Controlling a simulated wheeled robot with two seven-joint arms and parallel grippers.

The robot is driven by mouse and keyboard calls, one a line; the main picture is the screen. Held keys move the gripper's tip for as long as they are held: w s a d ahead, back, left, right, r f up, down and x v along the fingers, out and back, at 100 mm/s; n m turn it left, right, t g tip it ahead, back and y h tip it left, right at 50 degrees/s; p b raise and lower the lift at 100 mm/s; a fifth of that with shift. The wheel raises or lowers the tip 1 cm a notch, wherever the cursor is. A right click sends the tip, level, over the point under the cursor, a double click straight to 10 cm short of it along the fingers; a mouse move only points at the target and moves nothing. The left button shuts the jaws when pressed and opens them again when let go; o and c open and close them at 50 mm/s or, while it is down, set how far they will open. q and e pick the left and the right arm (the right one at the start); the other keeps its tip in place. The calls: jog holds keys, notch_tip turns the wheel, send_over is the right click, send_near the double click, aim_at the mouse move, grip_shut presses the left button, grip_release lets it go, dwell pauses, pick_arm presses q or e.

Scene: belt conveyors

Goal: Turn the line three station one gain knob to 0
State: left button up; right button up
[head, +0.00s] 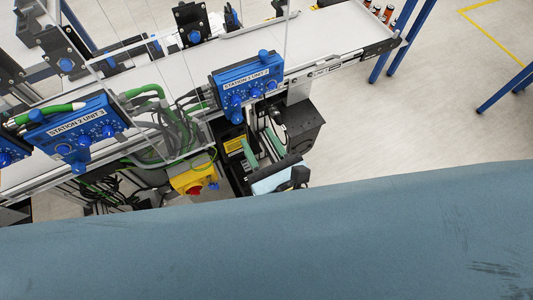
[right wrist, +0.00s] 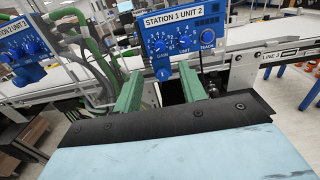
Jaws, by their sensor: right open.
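The blue station one box (right wrist: 180,24), labelled "STATION 1 UNIT 2", faces me in the right wrist view. It also shows in the head view (head: 247,78). Its gain knob (right wrist: 160,47) is a blue dial at the box's lower left; its exact setting is too small to read. Below it hangs another blue knob (right wrist: 162,71). My right gripper (right wrist: 163,76) is open and empty, its two green fingers pointing at the box from just below the gain knob, apparently apart from it. In the head view the right gripper (head: 257,135) is below the box. My left gripper is not in view.
A neighbouring blue station two box (right wrist: 23,48) sits to the left, also in the head view (head: 75,130). Green cables (head: 150,92) run between the boxes. A yellow box with a red button (head: 192,183) is below. The white belt (head: 325,35) runs behind.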

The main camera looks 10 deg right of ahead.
jog(key=shift+v, duration=1.45)
